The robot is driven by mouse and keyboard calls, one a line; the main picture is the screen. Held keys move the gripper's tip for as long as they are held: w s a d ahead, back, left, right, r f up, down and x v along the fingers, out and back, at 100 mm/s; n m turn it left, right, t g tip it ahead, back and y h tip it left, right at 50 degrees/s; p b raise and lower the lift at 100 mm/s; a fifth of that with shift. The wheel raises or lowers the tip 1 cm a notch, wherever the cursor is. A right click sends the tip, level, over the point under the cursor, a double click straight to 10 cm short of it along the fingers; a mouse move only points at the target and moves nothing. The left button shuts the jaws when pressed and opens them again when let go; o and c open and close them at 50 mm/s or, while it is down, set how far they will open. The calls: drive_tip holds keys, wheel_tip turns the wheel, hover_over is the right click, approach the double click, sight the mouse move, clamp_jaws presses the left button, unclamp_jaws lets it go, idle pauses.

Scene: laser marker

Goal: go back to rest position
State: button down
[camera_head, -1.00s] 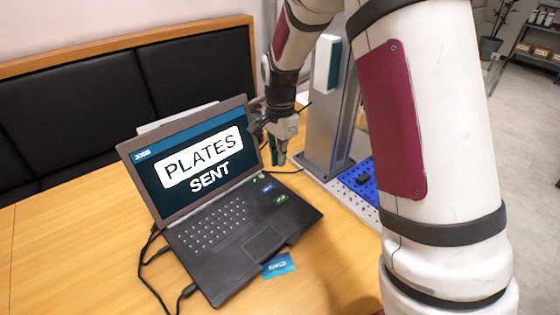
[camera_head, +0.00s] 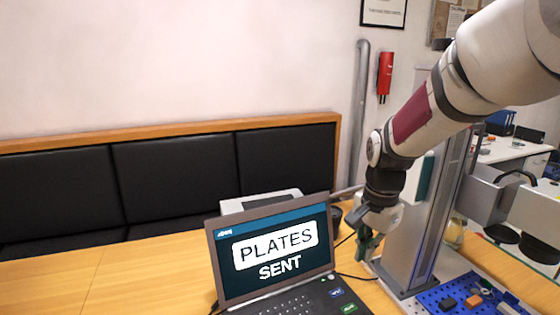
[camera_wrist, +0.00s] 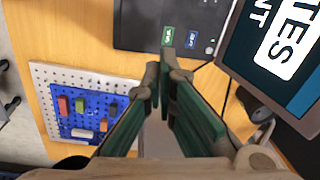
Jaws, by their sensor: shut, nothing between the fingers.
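My gripper (camera_head: 367,248) is beside the right edge of the laptop (camera_head: 272,248), in front of the grey column. In the wrist view my gripper (camera_wrist: 163,75) has its green-padded fingers together at the tips, with nothing between them. The laptop screen reads "PLATES SENT". Its base shows in the wrist view with a green and a blue sticker (camera_wrist: 193,40). The fingertips appear close to the laptop's edge there; whether they touch it I cannot tell.
The grey column (camera_head: 415,220) of the marker stands right of my gripper. A blue tray (camera_head: 447,299) with small coloured blocks sits at its foot. A black padded bench (camera_head: 175,180) lines the wall. The wooden table (camera_head: 60,275) is clear at left.

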drive_tip(key=s+r+n+t+p, duration=0.1)
drive_tip(key=s+r+n, duration=0.4)
drive_tip(key=s, duration=0.8)
drive_tip(key=s+r+n+t+p, duration=0.2)
drive_tip(key=s+r+n, duration=0.4)
drive_tip(key=s, duration=0.8)
wheel_tip(320, 180, up, 2)
drive_tip(key=shift+a+r, duration=0.2)
drive_tip(key=shift+a, duration=0.05)
